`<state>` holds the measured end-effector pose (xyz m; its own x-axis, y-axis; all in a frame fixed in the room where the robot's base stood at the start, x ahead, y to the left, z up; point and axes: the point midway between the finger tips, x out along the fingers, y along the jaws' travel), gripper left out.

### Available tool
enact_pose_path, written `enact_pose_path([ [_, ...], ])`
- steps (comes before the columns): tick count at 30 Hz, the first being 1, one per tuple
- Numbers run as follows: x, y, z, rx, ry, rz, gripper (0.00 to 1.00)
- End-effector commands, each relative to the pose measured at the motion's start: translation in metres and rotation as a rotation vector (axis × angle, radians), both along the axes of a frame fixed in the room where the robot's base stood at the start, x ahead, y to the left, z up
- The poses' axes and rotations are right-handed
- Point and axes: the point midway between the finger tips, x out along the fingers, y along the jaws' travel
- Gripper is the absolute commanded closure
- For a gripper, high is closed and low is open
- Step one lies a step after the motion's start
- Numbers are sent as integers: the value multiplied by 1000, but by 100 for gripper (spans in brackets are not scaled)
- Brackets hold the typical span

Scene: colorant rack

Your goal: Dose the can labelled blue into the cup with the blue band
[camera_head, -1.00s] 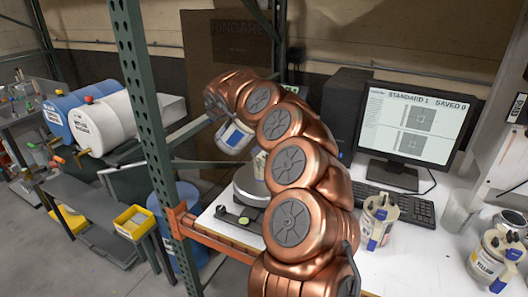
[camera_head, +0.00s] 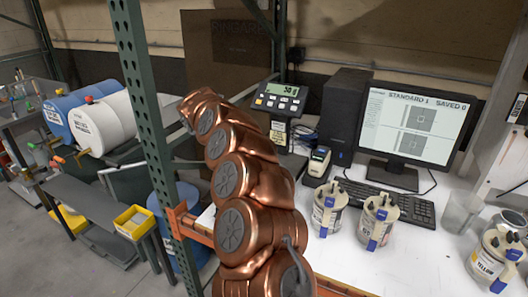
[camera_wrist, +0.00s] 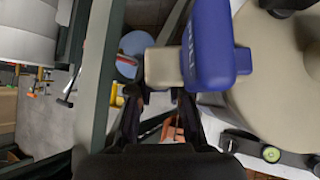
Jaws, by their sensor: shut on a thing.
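In the wrist view my gripper (camera_wrist: 160,97) is shut on the pale block of a can's fitting, beside a blue part (camera_wrist: 208,45) with partly readable letters, seemingly ending "UE". The can's broad beige lid (camera_wrist: 265,95) fills the right side. In the head view my arm hides my gripper, this can and the scale. The cup with the blue band is not visible in either view now. The scale's edge with a green level bubble (camera_wrist: 270,154) shows below the lid in the wrist view.
Two cans (camera_head: 328,207) (camera_head: 380,222) stand near the keyboard (camera_head: 400,201). A yellow-labelled can (camera_head: 488,262) is at the right. The scale display (camera_head: 281,97) and monitor (camera_head: 415,128) stand behind. A green rack post (camera_head: 146,120) rises left of my arm.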

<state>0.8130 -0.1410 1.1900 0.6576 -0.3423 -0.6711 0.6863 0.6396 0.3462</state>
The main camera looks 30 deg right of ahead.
Motion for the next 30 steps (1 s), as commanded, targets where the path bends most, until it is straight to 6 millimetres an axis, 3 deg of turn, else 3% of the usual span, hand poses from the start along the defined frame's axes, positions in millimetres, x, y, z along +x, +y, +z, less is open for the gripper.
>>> enact_pose_path([
  [8,2,1,-1,-13,8,1,100],
  [30,16,12,-44,-149,145,0,100],
])
